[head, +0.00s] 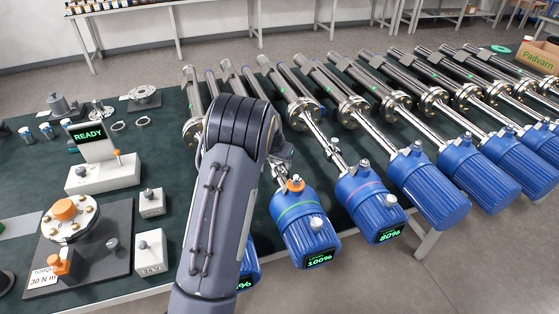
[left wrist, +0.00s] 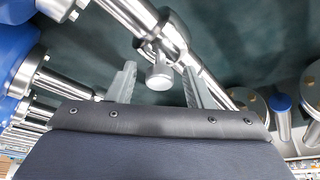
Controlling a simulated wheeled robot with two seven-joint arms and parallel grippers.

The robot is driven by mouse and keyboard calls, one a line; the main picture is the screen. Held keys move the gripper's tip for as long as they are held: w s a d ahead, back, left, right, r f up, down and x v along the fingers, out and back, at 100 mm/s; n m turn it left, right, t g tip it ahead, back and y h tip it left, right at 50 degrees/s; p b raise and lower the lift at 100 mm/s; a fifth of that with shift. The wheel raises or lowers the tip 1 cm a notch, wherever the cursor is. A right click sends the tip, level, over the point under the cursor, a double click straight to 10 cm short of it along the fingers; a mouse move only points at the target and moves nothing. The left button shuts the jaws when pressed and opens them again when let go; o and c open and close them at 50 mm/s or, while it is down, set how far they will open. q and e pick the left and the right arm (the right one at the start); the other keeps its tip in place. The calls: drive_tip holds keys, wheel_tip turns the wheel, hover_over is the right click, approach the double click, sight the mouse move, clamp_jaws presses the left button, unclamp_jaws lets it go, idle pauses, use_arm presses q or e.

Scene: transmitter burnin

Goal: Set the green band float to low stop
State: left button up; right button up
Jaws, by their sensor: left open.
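The green band transmitter has a blue housing (head: 305,228) with a green ring, an orange cap (head: 294,185) and a display reading 100%. Its metal tube runs up and away, partly hidden behind my left arm. My left gripper (head: 282,152) is at this tube, just beyond the orange cap, and is mostly hidden by my wrist in the head view. In the left wrist view my left gripper (left wrist: 159,76) is open. A round silver knob (left wrist: 158,74) on a metal tube (left wrist: 130,18) shows between the fingers, with gaps on both sides. I cannot tell which part is the float.
More blue transmitters lie in a row to the right, the nearest with a pink band (head: 372,202) reading 80%. Another is partly hidden behind my arm. On the left stand a READY display (head: 89,136), small control boxes (head: 151,202) and a flange fixture (head: 68,218).

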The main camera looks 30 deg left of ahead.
use_arm(q)
drive_tip(key=shift+f, duration=0.1)
clamp_jaws()
idle(0.3)
